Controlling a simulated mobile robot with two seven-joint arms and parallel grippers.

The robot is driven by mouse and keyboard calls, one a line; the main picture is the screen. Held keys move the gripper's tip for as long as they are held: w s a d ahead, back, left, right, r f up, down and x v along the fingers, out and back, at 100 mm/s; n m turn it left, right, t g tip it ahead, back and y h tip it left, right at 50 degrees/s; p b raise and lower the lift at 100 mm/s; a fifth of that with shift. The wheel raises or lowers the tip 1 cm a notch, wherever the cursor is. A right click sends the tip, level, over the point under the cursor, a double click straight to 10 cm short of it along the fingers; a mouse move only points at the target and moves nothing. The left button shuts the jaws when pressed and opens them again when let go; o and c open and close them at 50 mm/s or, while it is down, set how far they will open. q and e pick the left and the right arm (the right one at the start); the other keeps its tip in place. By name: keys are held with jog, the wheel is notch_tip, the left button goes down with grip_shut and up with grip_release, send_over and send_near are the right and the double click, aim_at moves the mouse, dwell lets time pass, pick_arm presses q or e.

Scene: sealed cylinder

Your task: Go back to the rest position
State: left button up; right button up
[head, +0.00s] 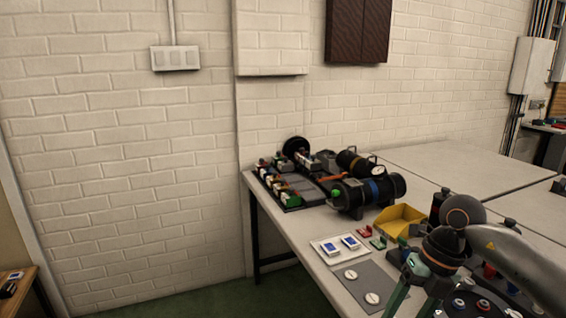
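My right arm comes in from the right edge, and my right gripper (408,308) points down over the front of the table (290,238). Its two greenish fingers stand apart with a gap between them. I see nothing held in the part that shows; the fingertips are cut off by the bottom edge. My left gripper is not in view. A black cylinder (352,194) with a blue band and a gauge lies on the table, beyond the gripper. A second dark cylinder (364,167) lies behind it.
Near the gripper are a grey mat (349,294) with two pale discs, a white tray (328,256) with two blue-and-white items, and a yellow bin (402,216). A black rack (292,204) of small parts stands further back.

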jog(key=s+a+f+n+g+y+p, duration=0.1)
jog(key=s+a+y, duration=0.1)
jog(key=a+y, duration=0.35)
jog(key=s+a+f+g+y, duration=0.1)
jog(key=s+a+y, duration=0.1)
jog(key=a, duration=0.6)
jog(key=s+a+r+m+t+y+p, duration=0.1)
jog(key=a+r+m+t+y+p, duration=0.1)
jog(key=a+r+m+t+y, duration=0.5)
jog(key=w+d+f+m+t+h+p, duration=0.1)
jog(key=d+f+m+t+h, duration=0.5)
jog(key=m, duration=0.4)
jog(key=w+d+f+m+t+h+p, duration=0.1)
jog(key=d+f+m+t+h, duration=0.25)
jog(key=f+m+t, duration=0.55)
jog(key=s+d+f+m+g+h, duration=0.3)
jog(key=s+f+m+g, duration=0.1)
jog(key=s+f, duration=0.3)
jog(key=s+d+f+m+g+h+p, duration=0.1)
jog(key=s+d+f+m+g+h, duration=0.1)
jog(key=s+f+g, duration=0.4)
jog(key=s+d+f+m, duration=0.1)
jog(key=s+m, duration=0.1)
jog(key=s, duration=0.1)
jog(key=shift+f+h, duration=0.3)
jog(key=shift+h, duration=0.1)
jog(key=shift+w, duration=0.1)
